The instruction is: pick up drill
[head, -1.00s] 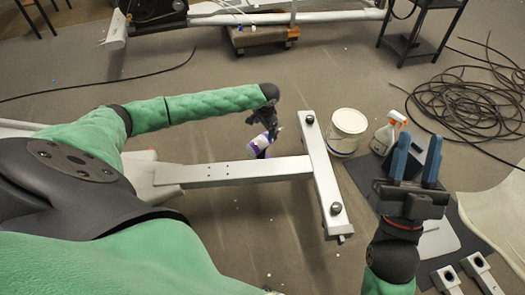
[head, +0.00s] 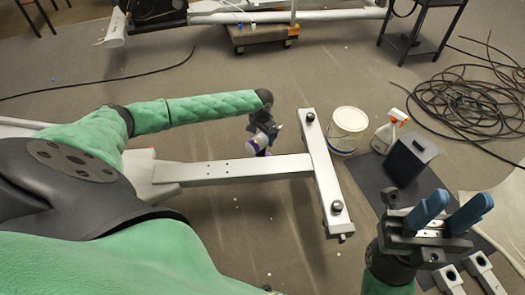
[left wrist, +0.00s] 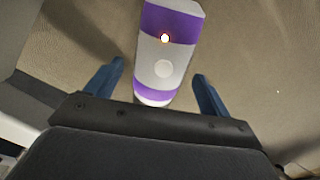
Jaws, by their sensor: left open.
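A purple and white object (head: 257,145), which may be the drill, is on the floor just behind the long grey beam. Its full shape is partly hidden by the beam and my left gripper (head: 264,130). In the left wrist view the purple and white object (left wrist: 165,55) lies ahead between the fingers of my left gripper (left wrist: 158,72). These fingers are open, with a gap on each side of it. My right gripper (head: 463,203) is open and empty at the lower right, far from it.
The grey T-shaped frame (head: 235,170) reaches across the middle, with its crossbar (head: 325,180) to the right. A white bucket (head: 347,130), a spray bottle (head: 388,132) and a dark box (head: 408,160) stand beyond it. Coiled black cable (head: 465,100) lies at the right.

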